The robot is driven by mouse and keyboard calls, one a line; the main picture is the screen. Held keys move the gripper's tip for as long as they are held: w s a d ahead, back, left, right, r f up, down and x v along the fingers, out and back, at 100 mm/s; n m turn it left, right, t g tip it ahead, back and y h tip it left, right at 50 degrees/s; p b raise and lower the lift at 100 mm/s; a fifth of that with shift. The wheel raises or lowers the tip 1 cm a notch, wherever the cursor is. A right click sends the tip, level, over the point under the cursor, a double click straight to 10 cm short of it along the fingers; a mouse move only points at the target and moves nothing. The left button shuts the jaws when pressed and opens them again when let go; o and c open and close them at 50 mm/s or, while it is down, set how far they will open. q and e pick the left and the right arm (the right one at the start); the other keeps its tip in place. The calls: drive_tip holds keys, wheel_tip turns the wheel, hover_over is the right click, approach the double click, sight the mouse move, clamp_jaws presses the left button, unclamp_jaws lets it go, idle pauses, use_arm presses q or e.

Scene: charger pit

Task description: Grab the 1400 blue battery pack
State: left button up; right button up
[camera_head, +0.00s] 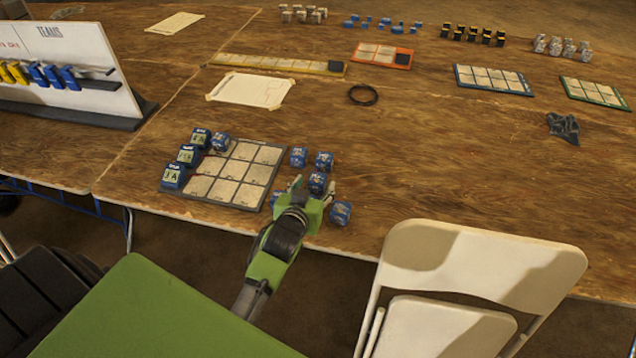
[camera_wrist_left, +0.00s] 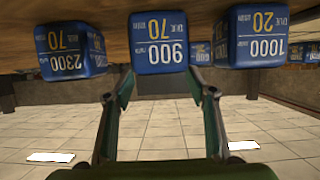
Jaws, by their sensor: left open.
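Several blue battery packs lie around a grey gridded board (camera_head: 252,205) near the table's front edge. My left gripper (camera_head: 311,190) is open at the board's right side, close to one blue pack (camera_head: 317,182). In the left wrist view, which is upside down, the open fingers (camera_wrist_left: 161,82) point at a pack marked 900 (camera_wrist_left: 159,42), roughly centred between them. A pack marked 2300 (camera_wrist_left: 68,50) is on the left, and one marked 1000 (camera_wrist_left: 255,35) is on the right. I can read no 1400 label in either view. My right gripper is not in view.
Other blue packs (camera_head: 340,212) stand nearby, some at the board's left (camera_head: 173,176). A white folding chair (camera_head: 470,270) stands at the front right. A black ring (camera_head: 363,95) and paper sheet (camera_head: 250,90) lie behind. The table right of the packs is mostly clear.

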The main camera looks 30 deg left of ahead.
sight(317, 178)
use_arm(q)
drive_tip(key=shift+a+x, duration=0.2)
drive_tip(key=shift+x, duration=2.45)
drive_tip(key=shift+r, duration=0.1)
drive_tip(key=c, duration=1.3)
